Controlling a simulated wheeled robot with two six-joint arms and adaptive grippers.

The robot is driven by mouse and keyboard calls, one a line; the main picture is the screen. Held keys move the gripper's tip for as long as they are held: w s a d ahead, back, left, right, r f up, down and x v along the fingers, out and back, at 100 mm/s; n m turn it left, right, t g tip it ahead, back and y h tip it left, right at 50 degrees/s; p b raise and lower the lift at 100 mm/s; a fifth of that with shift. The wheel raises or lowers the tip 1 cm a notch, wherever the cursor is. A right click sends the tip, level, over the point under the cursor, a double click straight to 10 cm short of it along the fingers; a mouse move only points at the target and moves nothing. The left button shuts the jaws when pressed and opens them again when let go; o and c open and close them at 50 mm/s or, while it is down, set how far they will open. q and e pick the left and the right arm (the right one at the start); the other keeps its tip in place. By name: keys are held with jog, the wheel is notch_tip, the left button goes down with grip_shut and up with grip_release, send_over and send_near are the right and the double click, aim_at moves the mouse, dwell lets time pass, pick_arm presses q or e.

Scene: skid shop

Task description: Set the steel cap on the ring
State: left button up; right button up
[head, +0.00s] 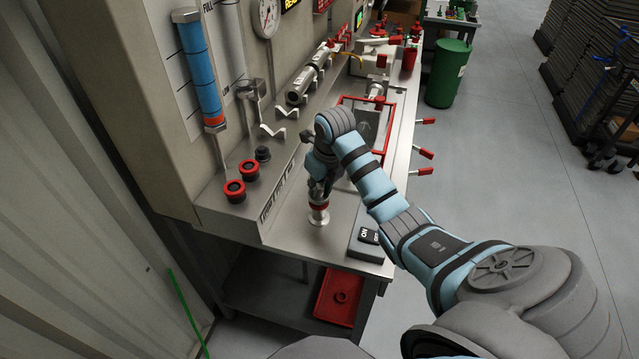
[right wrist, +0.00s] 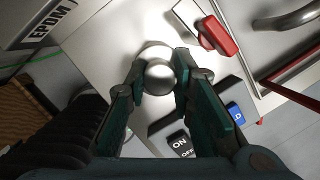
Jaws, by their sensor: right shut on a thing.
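My right gripper (head: 319,188) points down over the near part of the steel bench. In the right wrist view its fingers are closed on the sides of a shiny round steel cap (right wrist: 158,77). A wider pale steel round (right wrist: 153,52) shows just beyond the cap. In the head view a short steel fitting with a red ring (head: 319,206) stands right under the fingertips. The fingers hide most of the cap there, and I cannot tell whether it touches the ring. My left gripper is not in view.
Red-and-black round fittings (head: 235,191) and a black one (head: 262,153) sit left on the bench. An ON/OFF switch box (head: 369,243) is close on the right. A red frame (head: 377,101) stands behind. A red tray (head: 340,297) lies on the lower shelf.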

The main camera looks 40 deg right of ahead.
jog(key=shift+f, duration=0.1)
dwell(0.3)
jog(key=shift+f, duration=0.3)
jog(key=o, duration=1)
jog(key=o, duration=0.6)
jog(key=shift+c, duration=0.2)
jog(key=shift+r, duration=0.15)
